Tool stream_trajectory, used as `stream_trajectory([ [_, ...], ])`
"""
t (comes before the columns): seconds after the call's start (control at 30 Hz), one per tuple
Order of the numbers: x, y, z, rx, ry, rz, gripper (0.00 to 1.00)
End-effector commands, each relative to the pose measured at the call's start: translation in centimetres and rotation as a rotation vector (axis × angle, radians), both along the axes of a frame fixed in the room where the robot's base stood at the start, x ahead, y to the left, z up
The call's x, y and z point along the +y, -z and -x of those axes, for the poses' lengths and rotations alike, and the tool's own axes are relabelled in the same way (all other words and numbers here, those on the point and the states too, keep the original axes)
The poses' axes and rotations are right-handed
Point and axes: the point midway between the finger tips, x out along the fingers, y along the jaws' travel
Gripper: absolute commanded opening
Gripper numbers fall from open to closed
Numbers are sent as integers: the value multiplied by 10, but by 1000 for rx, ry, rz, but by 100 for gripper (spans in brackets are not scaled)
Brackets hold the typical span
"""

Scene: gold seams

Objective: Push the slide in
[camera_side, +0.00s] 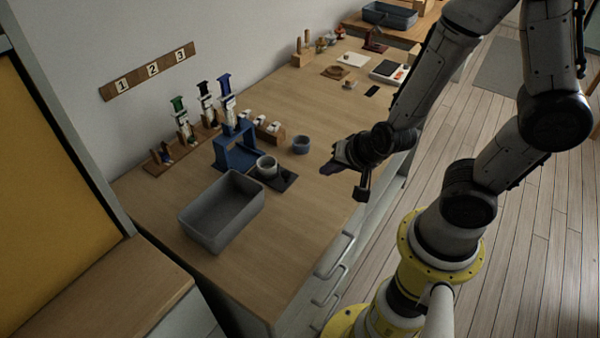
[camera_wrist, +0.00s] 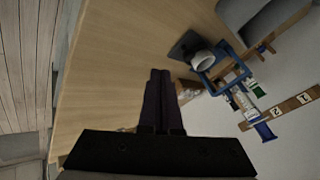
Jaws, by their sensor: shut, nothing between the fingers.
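A blue frame (camera_side: 236,158) stands on the wooden bench beside a grey bin. A dark flat slide (camera_side: 286,180) sticks out from its front, toward my arm's side, with a light round cup (camera_side: 266,165) over it. The wrist view shows the slide (camera_wrist: 179,46), the cup (camera_wrist: 202,60) and the blue frame (camera_wrist: 228,62) beyond my fingertips. My gripper (camera_side: 329,169) is shut and empty, above the bench to the right of the slide and apart from it. Its closed fingers (camera_wrist: 160,73) show in the wrist view. The slide's inner end is hidden.
The grey bin (camera_side: 222,212) stands left of the slide. A small grey pot (camera_side: 301,145) stands behind it. Racks with coloured-handled tools (camera_side: 184,125) line the wall below a numbered board (camera_side: 150,71). Bench between gripper and slide looks clear.

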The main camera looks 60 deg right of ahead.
Motion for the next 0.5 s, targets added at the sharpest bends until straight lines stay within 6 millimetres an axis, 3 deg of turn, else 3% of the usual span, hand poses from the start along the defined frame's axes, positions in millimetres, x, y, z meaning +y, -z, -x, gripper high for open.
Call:
stream_trajectory([
  [0.4,-11,54,-37,5,1,-4,0],
  [0.5,-5,54,-52,-2,-4,-5,0],
])
